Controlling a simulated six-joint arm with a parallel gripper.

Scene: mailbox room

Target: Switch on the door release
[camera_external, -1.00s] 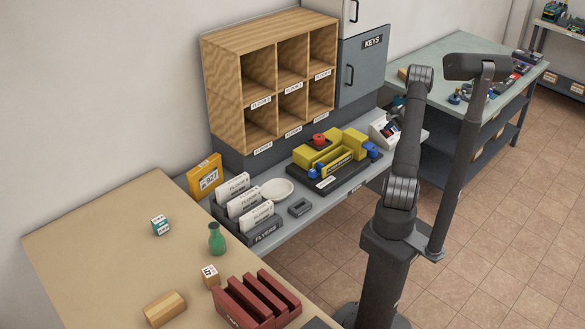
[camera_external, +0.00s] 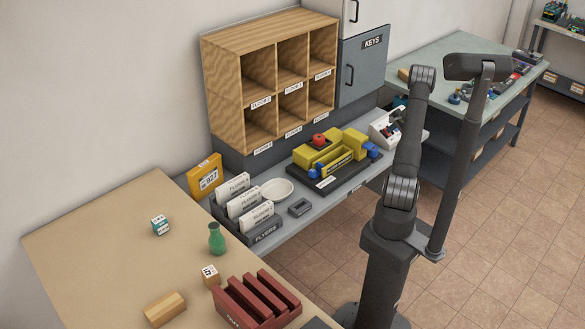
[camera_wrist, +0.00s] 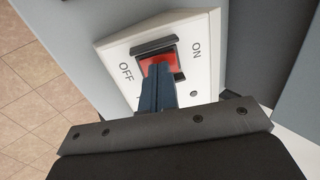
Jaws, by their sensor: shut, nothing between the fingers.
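The door release is a white sloped switch box (camera_wrist: 115,55) with a red rocker (camera_wrist: 152,63) in a dark frame, seen in the wrist view. The word ON is printed to the right of the rocker and OFF to the left. My gripper (camera_wrist: 159,70) is shut and empty, its fingertips over the rocker and hiding part of it. I cannot tell whether they touch it or which way the rocker is tipped.
A yellow and black machine (camera_external: 325,160) with a red button sits left of the box. The grey key cabinet (camera_external: 364,70) is on the wall above. A white bowl (camera_external: 277,190) and flyer rack (camera_external: 263,234) stand further left. A green-topped bench (camera_external: 450,65) is behind my arm.

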